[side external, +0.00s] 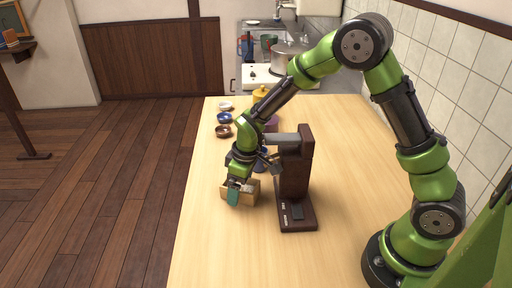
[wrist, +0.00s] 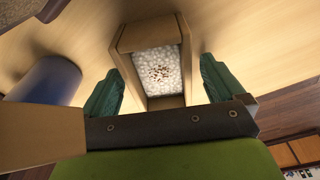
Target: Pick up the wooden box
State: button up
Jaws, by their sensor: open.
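The wooden box (side external: 251,195) is a small, light-brown, open-topped box standing on the table. In the wrist view the box (wrist: 123,48) holds white contents with brown bits in the middle. My gripper (side external: 234,192) is low over the table at the box, and its green fingers hide part of the box in the side view. In the wrist view my gripper (wrist: 160,75) is open, with one green finger on each side of the box. Gaps show between the fingers and the box walls there.
A dark brown machine (side external: 294,175) stands on the table (side external: 340,200) just right of the box. A blue cylinder (wrist: 45,79) is left of my gripper in the wrist view. Small bowls (side external: 224,118) and a yellow pot (side external: 260,93) are farther back. The table's front is clear.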

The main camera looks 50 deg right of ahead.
jog(key=shift+r, duration=0.1)
jog(key=c, duration=1.3)
